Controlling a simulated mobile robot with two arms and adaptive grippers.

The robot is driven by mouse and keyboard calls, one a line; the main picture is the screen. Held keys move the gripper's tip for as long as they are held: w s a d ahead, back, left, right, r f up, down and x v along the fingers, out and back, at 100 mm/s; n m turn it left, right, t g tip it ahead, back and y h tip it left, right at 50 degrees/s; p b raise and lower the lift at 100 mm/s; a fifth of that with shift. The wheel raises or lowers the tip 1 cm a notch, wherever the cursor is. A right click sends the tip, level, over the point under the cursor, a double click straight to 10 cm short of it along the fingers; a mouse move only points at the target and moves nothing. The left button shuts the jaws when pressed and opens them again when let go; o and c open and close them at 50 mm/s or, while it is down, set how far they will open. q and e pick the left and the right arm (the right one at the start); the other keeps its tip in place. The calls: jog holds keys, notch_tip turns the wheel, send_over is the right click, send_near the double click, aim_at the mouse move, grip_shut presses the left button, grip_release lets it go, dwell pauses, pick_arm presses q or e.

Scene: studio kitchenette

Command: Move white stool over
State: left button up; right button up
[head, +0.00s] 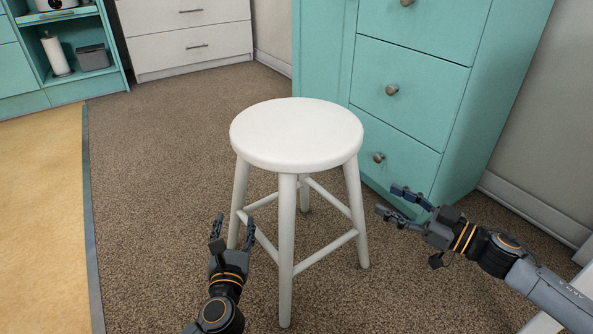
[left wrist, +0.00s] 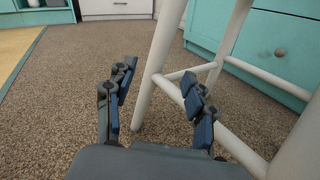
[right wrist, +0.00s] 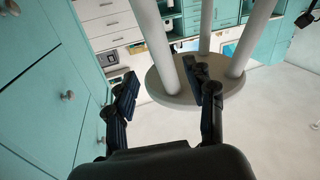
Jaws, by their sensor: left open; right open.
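The white stool (head: 297,133) stands upright on the brown carpet in the middle of the head view, with a round seat, splayed legs and crossbars. My left gripper (head: 232,230) is open at the stool's front left, low beside a leg. In the left wrist view a stool leg (left wrist: 158,62) shows between and beyond the open fingers (left wrist: 158,100). My right gripper (head: 390,203) is open to the right of the stool, apart from its right leg. In the right wrist view the stool seat (right wrist: 205,99) appears upside down past the open fingers (right wrist: 165,95).
A teal drawer cabinet (head: 410,100) stands close behind and right of the stool. White drawers (head: 190,40) and teal shelves (head: 80,62) are at the back left. A tan floor area (head: 40,200) lies at left. Carpet left of the stool is clear.

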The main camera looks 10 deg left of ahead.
aim_at(238, 196)
pick_arm(q)
jog(key=w, duration=0.3)
jog(key=w+a, duration=0.1)
jog(key=w, duration=0.3)
jog(key=w+a, duration=0.1)
jog(key=w, duration=0.2)
jog(key=shift+w, duration=0.35)
pick_arm(e)
jog(key=x, duration=1.1)
pick_arm(q)
grip_shut()
pick_arm(e)
jog(key=shift+d, duration=0.1)
grip_shut()
pick_arm(q)
jog(key=shift+r, duration=0.35)
pick_arm(e)
jog(key=shift+r, duration=0.45)
